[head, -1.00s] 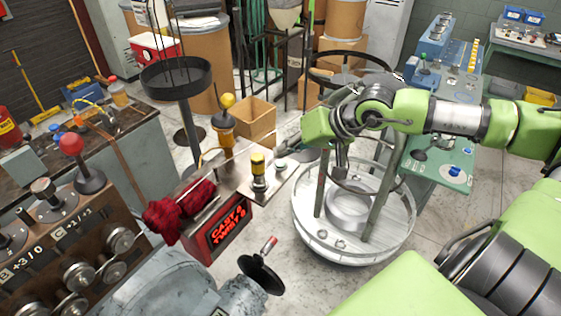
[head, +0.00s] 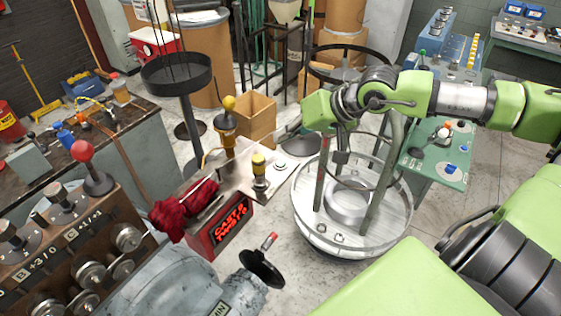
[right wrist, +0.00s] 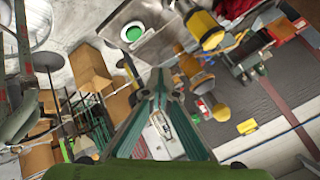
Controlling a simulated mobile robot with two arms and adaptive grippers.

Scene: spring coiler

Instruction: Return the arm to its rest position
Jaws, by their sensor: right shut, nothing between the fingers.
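My right arm comes in from the right of the head view, its green wrist (head: 318,110) above the round white-rimmed tray stand (head: 395,232). My right gripper (head: 289,144) is dark, small and partly blurred there, near the steel panel (head: 240,174). In the right wrist view its ribbed green fingers (right wrist: 160,76) come together at the tips with nothing between them. The fingertips point towards the panel area, with the green button (right wrist: 132,33) and a yellow-capped knob (right wrist: 205,30) beyond them; they look apart from both. My left gripper is not in view.
A red-lit display box (head: 225,228) with red yarn (head: 180,212) stands left of the gripper. A lever console (head: 105,238) is at left, a green control bench (head: 437,165) at right.

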